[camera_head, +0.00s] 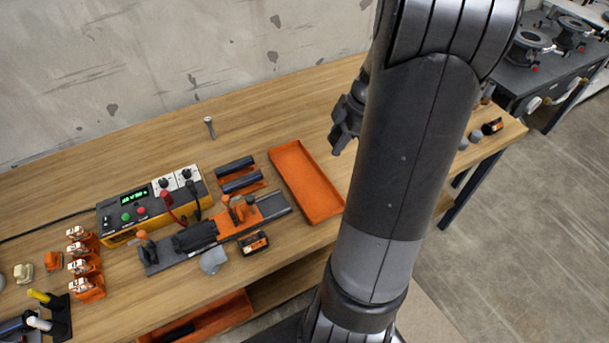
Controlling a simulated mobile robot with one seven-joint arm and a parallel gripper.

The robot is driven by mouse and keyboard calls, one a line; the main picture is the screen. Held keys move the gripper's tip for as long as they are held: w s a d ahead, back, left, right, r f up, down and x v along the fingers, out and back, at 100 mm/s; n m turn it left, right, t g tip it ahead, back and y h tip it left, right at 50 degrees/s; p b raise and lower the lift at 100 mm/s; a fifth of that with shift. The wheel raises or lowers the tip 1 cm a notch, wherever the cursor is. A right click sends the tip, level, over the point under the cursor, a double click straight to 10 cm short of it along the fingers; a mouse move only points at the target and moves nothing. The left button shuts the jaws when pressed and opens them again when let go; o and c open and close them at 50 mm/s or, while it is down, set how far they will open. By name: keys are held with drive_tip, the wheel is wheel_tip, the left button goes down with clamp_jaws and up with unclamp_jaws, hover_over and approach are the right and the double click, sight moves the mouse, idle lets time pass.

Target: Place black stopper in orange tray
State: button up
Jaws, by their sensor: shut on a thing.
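The orange tray (303,181) lies empty on the wooden bench, just left of my arm. My gripper (343,137) shows at the left edge of my arm, beyond the tray's far right corner and seemingly above the bench. It is shut on a dark thing, which I take to be the black stopper. The stopper's outline cannot be told apart from the dark fingers, and my arm hides part of the gripper.
Left of the tray are blue-black bars in orange holders (240,174), a clamping fixture (215,235) and a yellow control box (152,207). A lower orange bin (222,316) sits below the bench front. The back of the bench is mostly clear.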

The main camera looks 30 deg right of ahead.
drive_tip(key=s, duration=0.5)
drive_tip(key=shift+n, duration=0.4)
drive_tip(key=w+a+f, duration=0.4)
drive_tip(key=w+a, duration=0.1)
drive_tip(key=w+a+f, duration=0.2)
drive_tip(key=w+f, duration=0.1)
drive_tip(key=shift+w+a, duration=0.2)
drive_tip(key=shift+a, duration=0.1)
hover_over(303, 181)
drive_tip(key=shift+f, duration=2)
drive_tip(key=shift+f, duration=0.15)
drive_tip(key=o, duration=1)
